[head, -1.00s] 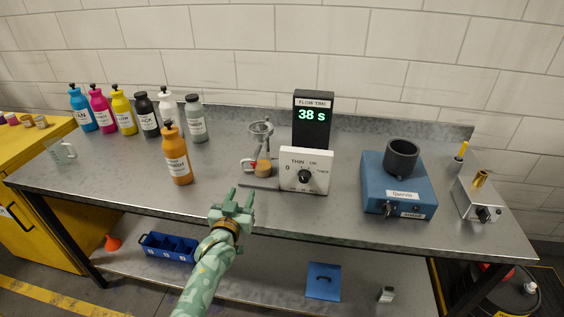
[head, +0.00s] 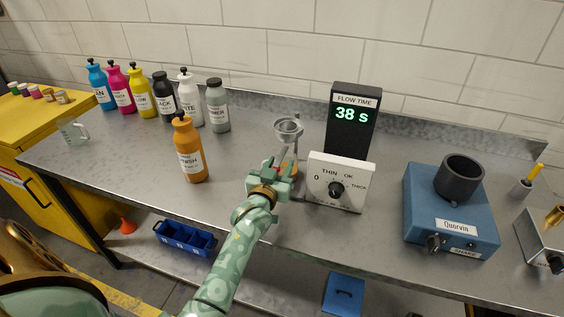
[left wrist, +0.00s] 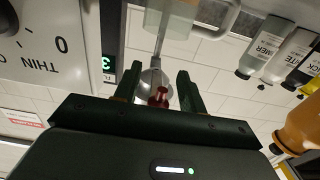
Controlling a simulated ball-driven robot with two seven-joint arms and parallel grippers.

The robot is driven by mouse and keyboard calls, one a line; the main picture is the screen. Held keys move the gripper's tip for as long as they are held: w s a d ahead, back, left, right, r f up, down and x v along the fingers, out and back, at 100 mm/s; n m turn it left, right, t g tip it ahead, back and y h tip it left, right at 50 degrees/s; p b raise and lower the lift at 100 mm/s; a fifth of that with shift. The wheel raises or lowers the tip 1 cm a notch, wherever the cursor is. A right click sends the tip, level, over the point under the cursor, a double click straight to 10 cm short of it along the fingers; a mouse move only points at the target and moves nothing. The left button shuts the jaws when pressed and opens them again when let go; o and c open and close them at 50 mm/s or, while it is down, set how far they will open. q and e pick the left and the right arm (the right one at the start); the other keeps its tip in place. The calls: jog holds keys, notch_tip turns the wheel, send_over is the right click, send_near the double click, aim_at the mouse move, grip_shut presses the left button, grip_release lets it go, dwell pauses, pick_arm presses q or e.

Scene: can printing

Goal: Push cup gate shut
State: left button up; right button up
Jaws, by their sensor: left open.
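The metal flow cup (head: 288,130) stands on its stand near the middle of the bench, left of the white dial box (head: 340,182). My left gripper (head: 272,170) is open in front of the stand and hides much of its lower part. In the left wrist view a small red knob (left wrist: 158,97), seemingly the cup gate's, shows between the open fingers of my left gripper (left wrist: 160,85). I cannot tell whether it touches them, or the gate's exact position. A small vessel with orange liquid (head: 290,167) is partly visible below the cup. My right gripper is not in view.
A black timer (head: 352,120) behind the dial box reads 38 s. An orange bottle (head: 189,150) stands left of my gripper. Several ink bottles line the back left. A blue shaker (head: 450,215) stands to the right. The bench's front left is clear.

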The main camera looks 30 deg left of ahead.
pick_arm(q)
jog(key=shift+s+r, duration=0.1)
grip_shut()
jog(key=x, duration=0.3)
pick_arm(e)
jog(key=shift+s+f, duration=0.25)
pick_arm(q)
jog(key=shift+c, duration=0.5)
grip_release()
jog(key=shift+o, duration=0.5)
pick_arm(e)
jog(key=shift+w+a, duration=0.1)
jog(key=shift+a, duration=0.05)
